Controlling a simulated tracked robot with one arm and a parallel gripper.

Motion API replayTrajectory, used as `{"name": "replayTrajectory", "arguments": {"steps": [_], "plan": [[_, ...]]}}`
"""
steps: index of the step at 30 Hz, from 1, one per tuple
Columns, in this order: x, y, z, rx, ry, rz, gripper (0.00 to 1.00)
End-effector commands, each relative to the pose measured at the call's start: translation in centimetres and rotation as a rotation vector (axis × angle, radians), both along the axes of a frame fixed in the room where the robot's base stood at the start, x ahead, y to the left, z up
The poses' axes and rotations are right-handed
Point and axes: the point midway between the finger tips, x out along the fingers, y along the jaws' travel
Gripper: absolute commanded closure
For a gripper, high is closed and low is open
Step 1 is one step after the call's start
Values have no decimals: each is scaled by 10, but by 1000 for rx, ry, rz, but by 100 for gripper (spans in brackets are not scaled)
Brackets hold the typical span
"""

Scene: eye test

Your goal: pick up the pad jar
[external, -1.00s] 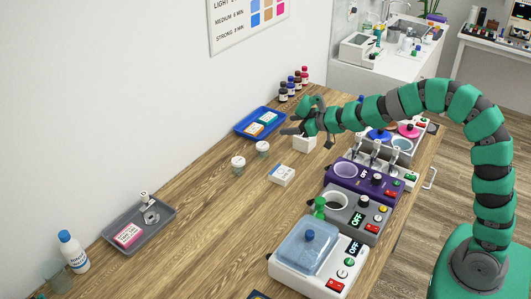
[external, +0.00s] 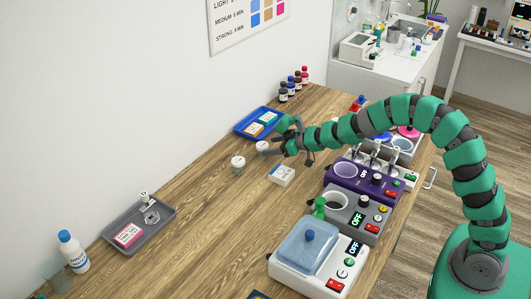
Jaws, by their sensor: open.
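The nearer jar (external: 238,165) stands clear and upright. The farther jar (external: 262,147) is just left of my gripper's fingertips. I cannot tell which of them is the pad jar, as no label is readable. My gripper (external: 273,152) is open and reaches left over the bench, its fingertips beside the farther jar and partly overlapping it in the picture. I cannot tell whether they touch it. No object shows between the jaws.
A blue tray (external: 240,131) with small packets and several dark bottles (external: 291,88) stand behind. Heater units (external: 345,216) line the right edge. A grey tray (external: 163,227) is at left. The bench between is clear.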

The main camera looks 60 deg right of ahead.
Motion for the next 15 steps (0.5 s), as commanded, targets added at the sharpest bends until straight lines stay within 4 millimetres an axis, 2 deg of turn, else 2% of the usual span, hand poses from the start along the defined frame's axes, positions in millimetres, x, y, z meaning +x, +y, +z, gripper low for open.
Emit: {"name": "replayTrajectory", "arguments": {"steps": [5,15], "plan": [[5,1,-4,-1,1,1,32],[35,5,-23,-3,2,1,32]]}}
